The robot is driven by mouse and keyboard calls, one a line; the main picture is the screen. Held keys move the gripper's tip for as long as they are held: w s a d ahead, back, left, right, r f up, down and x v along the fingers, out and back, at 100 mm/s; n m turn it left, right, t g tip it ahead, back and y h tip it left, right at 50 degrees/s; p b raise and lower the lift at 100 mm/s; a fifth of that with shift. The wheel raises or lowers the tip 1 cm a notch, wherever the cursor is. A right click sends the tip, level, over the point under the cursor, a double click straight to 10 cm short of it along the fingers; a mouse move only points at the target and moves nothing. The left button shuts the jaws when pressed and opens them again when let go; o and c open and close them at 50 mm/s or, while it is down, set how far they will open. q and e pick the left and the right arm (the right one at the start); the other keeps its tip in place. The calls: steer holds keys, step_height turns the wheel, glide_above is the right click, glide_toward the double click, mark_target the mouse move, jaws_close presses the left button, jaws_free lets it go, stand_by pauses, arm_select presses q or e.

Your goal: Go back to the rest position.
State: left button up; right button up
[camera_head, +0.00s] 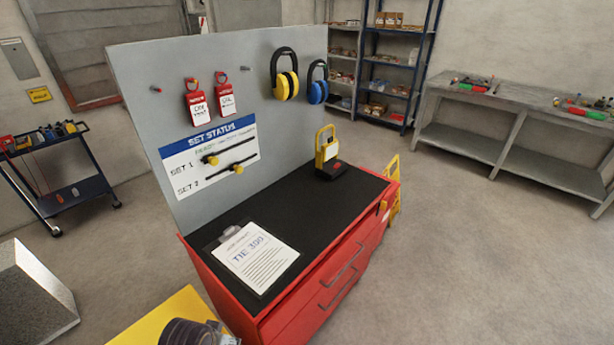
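Neither of my grippers shows in the head view. A red cabinet (225,305) with a black top (250,205) stands in the middle. On its top lie a clipboard with a printed sheet (258,257) and, farther back, a yellow padlock-shaped item (327,146) on a dark base. A grey panel (140,85) rises behind the top. Two red tags (197,103) (225,95), yellow earmuffs (286,80) and blue earmuffs (317,85) hang on it. A set status board (210,155) on the panel has yellow-knobbed sliders.
A tool cart (75,190) stands at the left. A workbench (530,110) and a blue shelf rack (395,62) stand at the back right. A yellow folding sign (393,190) leans by the cabinet. A yellow surface (150,315) with a dark ribbed part is cut off below. Floor at right is clear.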

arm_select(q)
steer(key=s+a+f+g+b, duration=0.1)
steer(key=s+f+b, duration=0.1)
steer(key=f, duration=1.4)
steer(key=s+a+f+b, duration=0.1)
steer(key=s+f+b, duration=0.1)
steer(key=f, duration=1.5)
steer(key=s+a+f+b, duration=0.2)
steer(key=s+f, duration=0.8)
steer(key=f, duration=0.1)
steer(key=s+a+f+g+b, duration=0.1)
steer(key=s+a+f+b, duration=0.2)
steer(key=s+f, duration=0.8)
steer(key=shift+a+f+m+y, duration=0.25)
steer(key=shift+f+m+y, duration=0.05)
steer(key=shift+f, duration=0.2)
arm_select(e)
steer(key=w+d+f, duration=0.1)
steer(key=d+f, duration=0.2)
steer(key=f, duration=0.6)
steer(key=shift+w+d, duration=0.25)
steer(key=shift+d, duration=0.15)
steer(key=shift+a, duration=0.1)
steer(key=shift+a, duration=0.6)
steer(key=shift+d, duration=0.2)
